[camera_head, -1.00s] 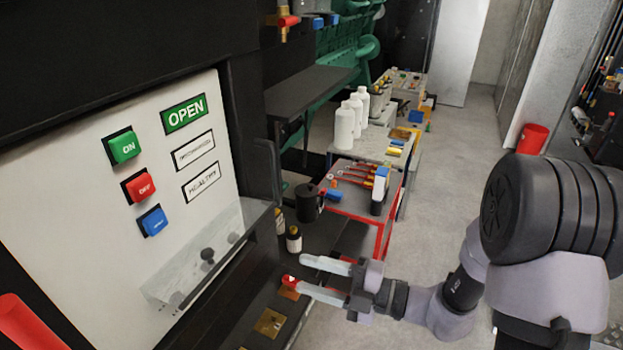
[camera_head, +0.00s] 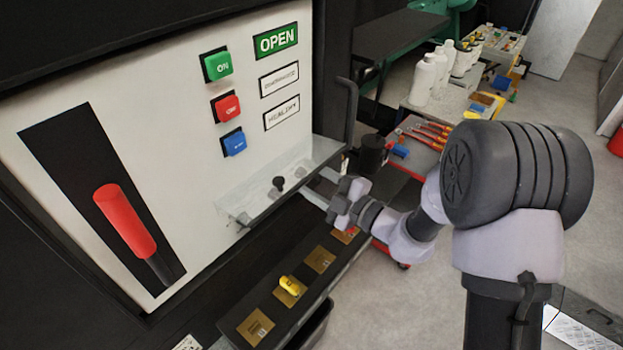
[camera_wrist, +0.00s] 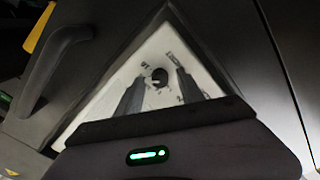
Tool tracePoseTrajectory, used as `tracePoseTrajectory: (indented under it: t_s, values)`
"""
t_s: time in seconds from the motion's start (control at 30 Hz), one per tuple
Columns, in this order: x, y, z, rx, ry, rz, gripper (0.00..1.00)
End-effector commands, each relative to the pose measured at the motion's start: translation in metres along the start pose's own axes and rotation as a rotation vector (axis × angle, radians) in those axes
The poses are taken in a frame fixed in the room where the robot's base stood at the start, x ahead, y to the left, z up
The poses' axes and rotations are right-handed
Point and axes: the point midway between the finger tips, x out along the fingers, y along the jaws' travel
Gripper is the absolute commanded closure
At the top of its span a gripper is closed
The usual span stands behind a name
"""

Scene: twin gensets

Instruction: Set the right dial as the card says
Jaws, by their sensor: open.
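A small round black dial (camera_wrist: 159,76) with marks around it sits on a white plate in the wrist view. My gripper (camera_wrist: 161,80) is open, with its two grey fingers pointing at the dial, one on either side in the picture; I cannot tell whether they touch it. In the head view my gripper (camera_head: 318,186) is beside the panel's lower right corner. A black knob (camera_head: 278,184) shows to its left at a clear guard, and a second dark knob is lower left. I cannot tell which one the wrist view shows. No readable card shows.
The white panel (camera_head: 195,160) bears green, red and blue buttons and a large red handle (camera_head: 125,220). A clear guard (camera_head: 235,205) juts out below. A dark ledge with brass plates and a yellow knob (camera_head: 292,285) lies beneath. A red cart (camera_head: 412,145) stands behind.

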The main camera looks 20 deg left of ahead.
Motion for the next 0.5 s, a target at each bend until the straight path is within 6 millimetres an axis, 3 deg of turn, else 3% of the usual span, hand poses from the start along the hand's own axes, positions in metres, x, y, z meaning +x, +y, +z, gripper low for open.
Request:
tracePoseTrajectory:
  t_s: [0.13, 0.37, 0.5]
  values:
    - [-0.0002, -0.0001, 0.0, 0.0, 0.0, 0.0, 0.55]
    - [-0.0005, -0.0001, -0.0001, -0.001, 0.001, -0.001, 0.98]
    - [-0.0005, -0.0002, -0.0001, -0.001, 0.001, -0.001, 1.0]
